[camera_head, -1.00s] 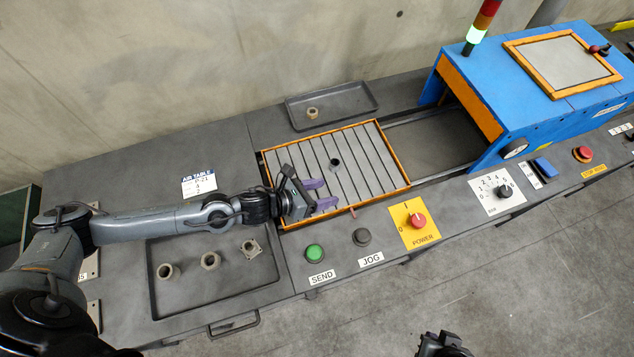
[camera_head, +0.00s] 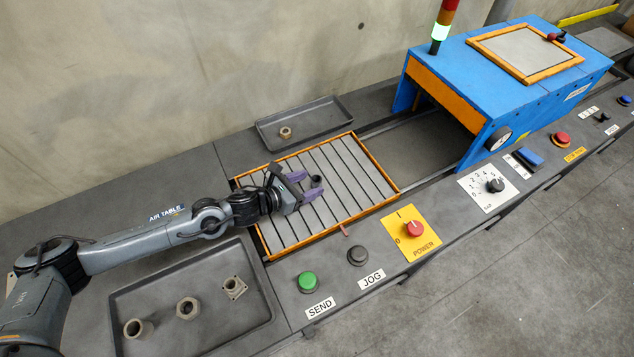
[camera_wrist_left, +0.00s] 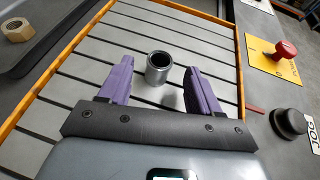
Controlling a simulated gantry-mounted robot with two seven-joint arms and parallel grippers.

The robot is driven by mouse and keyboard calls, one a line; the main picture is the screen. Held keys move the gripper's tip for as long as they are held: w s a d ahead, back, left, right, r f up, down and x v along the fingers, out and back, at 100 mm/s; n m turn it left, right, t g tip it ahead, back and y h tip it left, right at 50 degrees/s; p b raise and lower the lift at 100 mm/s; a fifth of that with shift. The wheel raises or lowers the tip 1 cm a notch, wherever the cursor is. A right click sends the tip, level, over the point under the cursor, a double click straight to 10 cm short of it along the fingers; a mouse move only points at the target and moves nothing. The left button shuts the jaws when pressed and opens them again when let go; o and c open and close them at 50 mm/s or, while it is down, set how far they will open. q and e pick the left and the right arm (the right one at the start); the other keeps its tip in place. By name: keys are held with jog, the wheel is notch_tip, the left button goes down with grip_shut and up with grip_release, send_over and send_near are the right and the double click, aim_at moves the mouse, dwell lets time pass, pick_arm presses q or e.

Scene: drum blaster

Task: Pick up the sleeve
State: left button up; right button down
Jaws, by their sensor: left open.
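The sleeve (camera_head: 316,181) is a small dark grey hollow cylinder standing upright on the orange-framed slatted bed (camera_head: 353,208). In the left wrist view the sleeve (camera_wrist_left: 159,70) shows its open top and shiny side. My left gripper (camera_head: 307,186) is open above the bed, its purple fingers pointing at the sleeve. In the wrist view the left gripper (camera_wrist_left: 159,76) has one fingertip on each side of the sleeve, with visible gaps. Whether the sleeve is fully between the fingers or just ahead of the tips I cannot tell. My right gripper is out of view.
A front-left tray (camera_head: 265,318) holds a cylinder (camera_head: 137,328), a hex fitting (camera_head: 187,308) and a flanged fitting (camera_head: 234,288). A rear tray (camera_head: 322,116) holds a nut (camera_head: 286,132). The blue machine (camera_head: 490,85) stands right; the SEND (camera_head: 307,281) and JOG (camera_head: 358,255) buttons line the front.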

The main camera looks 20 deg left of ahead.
aim_at(313, 181)
pick_arm(q)
jog(key=shift+b+x, duration=0.45)
jog(key=shift+x, duration=2.3)
jog(key=shift+w+r, duration=0.1)
jog(key=shift+r, duration=0.1)
jog(key=c, duration=1.1)
